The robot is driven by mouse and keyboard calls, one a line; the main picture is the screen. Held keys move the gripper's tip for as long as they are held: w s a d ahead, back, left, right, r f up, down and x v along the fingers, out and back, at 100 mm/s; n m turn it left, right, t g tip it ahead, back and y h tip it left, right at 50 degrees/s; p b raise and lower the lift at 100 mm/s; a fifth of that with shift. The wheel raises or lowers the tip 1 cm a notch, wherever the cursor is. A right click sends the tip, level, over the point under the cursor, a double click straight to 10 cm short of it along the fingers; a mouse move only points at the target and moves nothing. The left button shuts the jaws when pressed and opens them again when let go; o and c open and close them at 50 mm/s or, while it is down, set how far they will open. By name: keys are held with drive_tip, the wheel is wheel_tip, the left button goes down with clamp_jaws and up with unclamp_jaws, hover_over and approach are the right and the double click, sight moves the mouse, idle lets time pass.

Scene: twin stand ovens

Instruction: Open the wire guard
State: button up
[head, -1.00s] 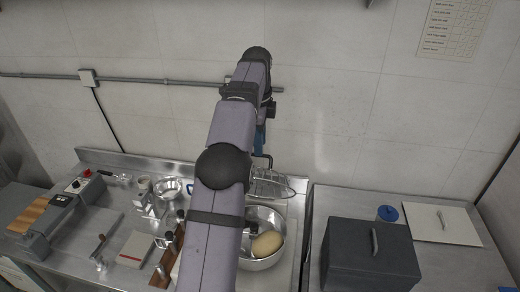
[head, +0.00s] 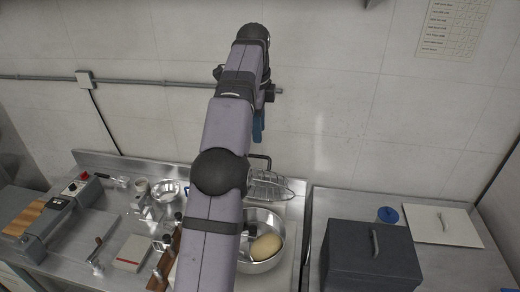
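The wire guard (head: 270,187) is a set of thin curved metal wires behind the steel bowl (head: 277,259). Its left part is hidden by my arm, so I cannot tell how far it is swung. A pale dough lump (head: 266,247) lies in the bowl. A dark bent bar (head: 262,157) stands just above the guard.
A dark lidded box (head: 370,255) stands on the right counter, with a blue-lidded container (head: 387,214) and a white board (head: 441,224) behind it. A slicer-like machine (head: 60,215) and small tools crowd the left counter. The wall behind is mostly bare, with a conduit.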

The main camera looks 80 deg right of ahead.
drive_tip(key=shift+s+a+f+h+b, duration=0.15)
drive_tip(key=shift+a+f+h+b, duration=0.25)
drive_tip(key=shift+a, duration=0.1)
drive_tip(key=shift+s+a+f+h+b, duration=0.15)
drive_tip(key=shift+a+f+h+b, duration=0.2)
drive_tip(key=shift+a, duration=0.15)
drive_tip(key=shift+p+x, duration=0.85)
drive_tip(key=shift+x, duration=2.7)
clamp_jaws()
